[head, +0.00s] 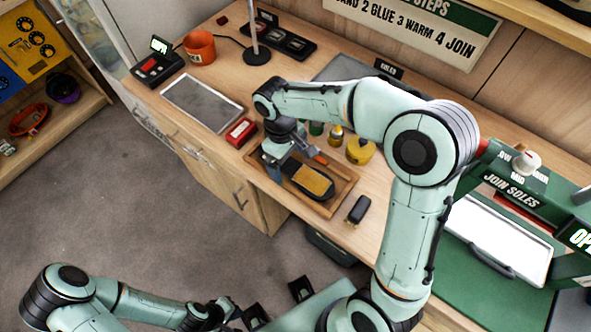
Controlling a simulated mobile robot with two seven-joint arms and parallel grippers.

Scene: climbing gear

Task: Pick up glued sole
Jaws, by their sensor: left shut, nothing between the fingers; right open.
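A dark sole with a tan-yellow patch (313,181) lies in a wooden tray (346,194) on the bench. My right gripper (287,166) reaches down over the tray's left part, at the sole's far-left end. It is open; whether its fingers touch the sole or sit on either side of it I cannot tell. Part of the sole's far end is hidden by the gripper. My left gripper (216,313) is low at the bottom of the view, away from the bench, shut and empty.
A yellow round pot (360,150) and small bottles (335,135) stand behind the tray. A red box (241,131) and grey plate (202,103) lie to its left. A small dark block (357,209) sits to its right. A green press (515,185) stands further right.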

